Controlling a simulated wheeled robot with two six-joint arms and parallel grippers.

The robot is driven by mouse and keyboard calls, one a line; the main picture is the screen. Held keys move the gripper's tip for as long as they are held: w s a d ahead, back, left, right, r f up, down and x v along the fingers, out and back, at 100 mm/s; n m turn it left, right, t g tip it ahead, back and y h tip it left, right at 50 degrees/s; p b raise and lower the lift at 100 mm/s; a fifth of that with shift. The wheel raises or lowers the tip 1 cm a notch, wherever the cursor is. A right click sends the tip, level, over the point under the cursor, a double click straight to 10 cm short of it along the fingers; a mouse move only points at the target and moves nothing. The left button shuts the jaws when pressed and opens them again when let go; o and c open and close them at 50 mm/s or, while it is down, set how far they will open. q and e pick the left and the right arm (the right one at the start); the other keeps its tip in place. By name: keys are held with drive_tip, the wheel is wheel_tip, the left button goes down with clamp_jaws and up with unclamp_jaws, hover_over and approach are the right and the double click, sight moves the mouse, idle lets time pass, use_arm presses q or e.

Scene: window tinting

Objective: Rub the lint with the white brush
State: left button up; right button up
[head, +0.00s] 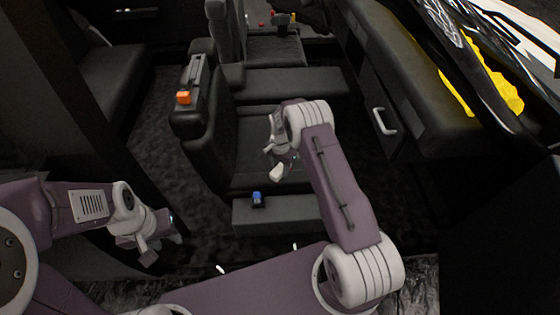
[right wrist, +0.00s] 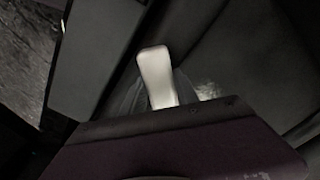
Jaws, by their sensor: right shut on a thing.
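My right gripper (head: 281,158) is over the dark car seat (head: 250,150) in the middle of the head view. It is shut on the white brush (head: 277,173), whose pale end points down toward the seat. In the right wrist view the white brush (right wrist: 157,78) sticks out beyond my gripper. A fuzzy whitish patch, seemingly the lint (right wrist: 207,90), lies on dark upholstery just right of the brush. Part of it is hidden by my gripper, and contact with the brush cannot be told. My left gripper (head: 160,246) is open and empty at the lower left.
A small blue object (head: 257,198) sits on the ledge in front of the seat. A door panel with a pale handle (head: 384,121) stands at the right. Dark carpet (head: 165,130) is clear at the left.

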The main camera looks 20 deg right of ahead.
sight(281, 180)
drive_tip(key=shift+s+a+r+p, duration=0.15)
drive_tip(key=shift+s+p, duration=0.4)
drive_tip(key=shift+p, duration=0.05)
drive_tip(key=shift+s+a+r+p, duration=0.1)
drive_tip(key=shift+s+a+p, duration=0.05)
drive_tip(key=shift+s+p, duration=0.4)
drive_tip(key=shift+s+a+f, duration=0.1)
drive_tip(key=shift+s, duration=0.2)
drive_tip(key=shift+s+f, duration=0.15)
drive_tip(key=shift+s+a+p, duration=0.25)
drive_tip(key=shift+s+p, duration=0.7)
drive_tip(key=shift+p, duration=0.05)
drive_tip(key=shift+s+a, duration=0.15)
drive_tip(key=shift+s, duration=0.45)
drive_tip(key=shift+f, duration=0.15)
wheel_tip(281, 180, up, 6)
drive_tip(key=p, duration=0.5)
